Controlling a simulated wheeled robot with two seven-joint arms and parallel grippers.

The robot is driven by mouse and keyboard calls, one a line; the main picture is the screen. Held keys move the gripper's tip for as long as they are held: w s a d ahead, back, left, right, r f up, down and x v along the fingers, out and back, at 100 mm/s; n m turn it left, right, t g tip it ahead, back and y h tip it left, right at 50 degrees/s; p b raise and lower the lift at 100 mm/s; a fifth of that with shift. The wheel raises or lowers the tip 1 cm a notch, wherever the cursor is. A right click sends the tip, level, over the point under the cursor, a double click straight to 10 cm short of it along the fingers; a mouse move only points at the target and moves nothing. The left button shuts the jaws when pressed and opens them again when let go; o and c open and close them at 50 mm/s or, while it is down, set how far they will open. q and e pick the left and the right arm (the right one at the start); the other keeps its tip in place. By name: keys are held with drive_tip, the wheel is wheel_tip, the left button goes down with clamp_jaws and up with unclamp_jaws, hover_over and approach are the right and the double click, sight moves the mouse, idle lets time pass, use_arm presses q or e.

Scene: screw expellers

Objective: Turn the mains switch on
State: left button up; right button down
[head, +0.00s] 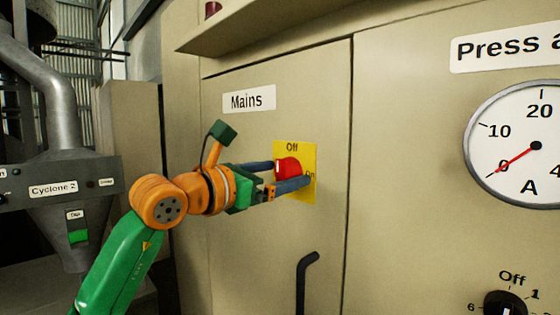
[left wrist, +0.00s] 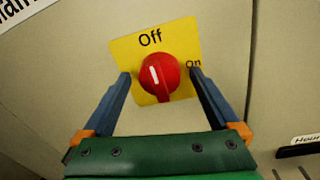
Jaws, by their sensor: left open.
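The mains switch is a red rotary knob (head: 288,168) on a yellow plate (head: 307,152) marked Off at the top and On at the right. The plate is on a beige cabinet door under a Mains label (head: 249,100). In the left wrist view the red knob (left wrist: 160,74) shows a white mark that points up toward Off. My left gripper (head: 284,175) is open at the switch, one finger on each side of the knob. In the left wrist view gaps show between the fingers and the knob. My right gripper is out of view.
A black door handle (head: 306,280) sticks out below the switch. To the right are a round ammeter (head: 520,140) reading about 0 and a black selector knob (head: 505,303). A grey Cyclone 2 panel (head: 60,185) stands at the left. A ledge (head: 270,25) juts out above the door.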

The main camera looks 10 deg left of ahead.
use_arm(q)
drive_tip(key=shift+s, duration=0.15)
drive_tip(key=shift+c, duration=0.6)
clamp_jaws()
